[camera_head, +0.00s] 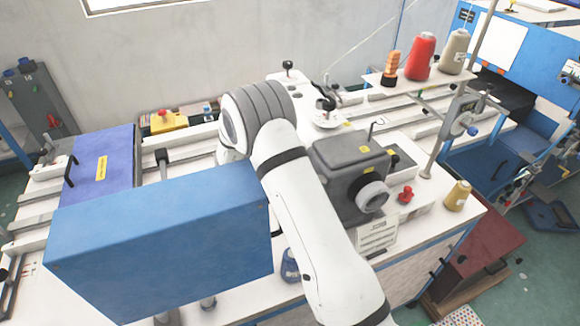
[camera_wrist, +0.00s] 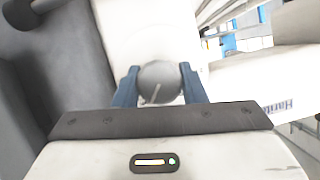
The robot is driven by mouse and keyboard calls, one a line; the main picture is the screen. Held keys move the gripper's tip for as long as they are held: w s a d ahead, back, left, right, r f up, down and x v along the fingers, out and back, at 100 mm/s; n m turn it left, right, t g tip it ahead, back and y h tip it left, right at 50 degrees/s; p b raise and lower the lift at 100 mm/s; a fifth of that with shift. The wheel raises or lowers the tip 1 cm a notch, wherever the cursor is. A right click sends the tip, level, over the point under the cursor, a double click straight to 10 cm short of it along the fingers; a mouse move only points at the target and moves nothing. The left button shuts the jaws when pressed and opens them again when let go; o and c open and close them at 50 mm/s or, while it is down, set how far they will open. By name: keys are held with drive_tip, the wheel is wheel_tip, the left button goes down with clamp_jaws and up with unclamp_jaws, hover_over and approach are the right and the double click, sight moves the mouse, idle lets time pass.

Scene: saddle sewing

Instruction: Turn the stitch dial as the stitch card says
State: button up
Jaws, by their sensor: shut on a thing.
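In the wrist view my gripper (camera_wrist: 159,74) has its two blue fingers on either side of a round grey knob (camera_wrist: 157,83), shut on it. The knob appears to be the stitch dial and has a pale line across its face, tilted slightly off upright in the picture. In the head view my gripper and the knob are hidden. A white card with small printed lines (camera_head: 377,236), likely the stitch card, stands at the front of the bench; its text is too small to read. The grey machine head (camera_head: 345,160) with a handwheel (camera_head: 373,196) stands right of my arm.
A large blue box (camera_head: 160,240) fills the front left. A red knob (camera_head: 405,195) and a tan thread cone (camera_head: 457,196) stand right of the machine. A red cone (camera_head: 421,56) and others stand on a rack behind. A blue panel (camera_head: 100,170) lies at left.

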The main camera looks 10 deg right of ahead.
idle(0.3)
drive_tip(key=o, duration=1)
drive_tip(key=shift+a, duration=0.1)
drive_tip(key=b+v, duration=0.2)
drive_tip(key=v, duration=0.5)
drive_tip(key=shift+s+a+r, duration=0.15)
drive_tip(key=shift+a, duration=0.2)
